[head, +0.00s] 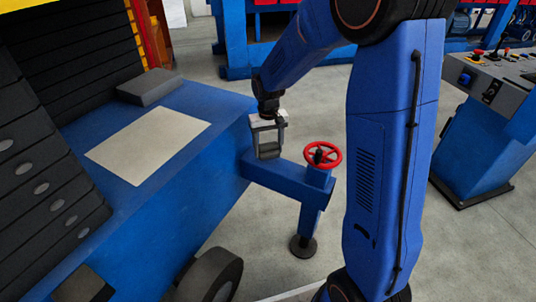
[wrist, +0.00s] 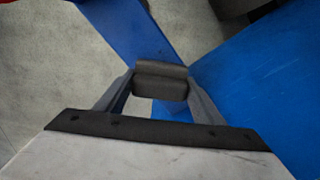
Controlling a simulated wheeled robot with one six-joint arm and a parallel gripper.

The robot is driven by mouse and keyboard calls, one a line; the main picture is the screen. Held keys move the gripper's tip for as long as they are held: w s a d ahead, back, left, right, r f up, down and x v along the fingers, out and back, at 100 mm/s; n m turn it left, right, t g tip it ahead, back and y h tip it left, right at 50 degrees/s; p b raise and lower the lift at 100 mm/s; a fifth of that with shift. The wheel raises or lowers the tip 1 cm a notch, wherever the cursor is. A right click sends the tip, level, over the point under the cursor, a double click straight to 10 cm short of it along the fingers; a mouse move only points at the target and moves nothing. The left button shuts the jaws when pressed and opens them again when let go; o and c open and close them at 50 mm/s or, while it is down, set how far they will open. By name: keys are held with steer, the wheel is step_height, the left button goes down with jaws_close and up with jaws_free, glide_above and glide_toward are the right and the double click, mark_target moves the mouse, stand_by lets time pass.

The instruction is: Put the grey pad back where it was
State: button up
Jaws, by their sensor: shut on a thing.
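My gripper (head: 267,150) hangs at the right edge of the blue bench, by the blue outrigger beam, with its fingers pointing down. It is shut on a small dark grey pad, which I take to be the grey pad (wrist: 160,82); in the wrist view the pad spans the space between the two fingertips. In the head view the pad is small and partly framed by the fingers. I cannot tell whether it touches the beam below.
A pale rectangular sheet (head: 150,143) lies on the blue bench (head: 190,182). A larger dark grey block (head: 149,87) lies behind it. A red handwheel (head: 323,155) stands on the blue outrigger beam (head: 283,182), right of my gripper. A control console (head: 485,135) stands further right.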

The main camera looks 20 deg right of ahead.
mark_target(268, 154)
steer(key=shift+f, duration=1.65)
steer(key=o, duration=1)
steer(key=shift+f, duration=0.1)
steer(key=shift+o, duration=0.2)
step_height(268, 154, up, 12)
steer(key=shift+r, duration=0.25)
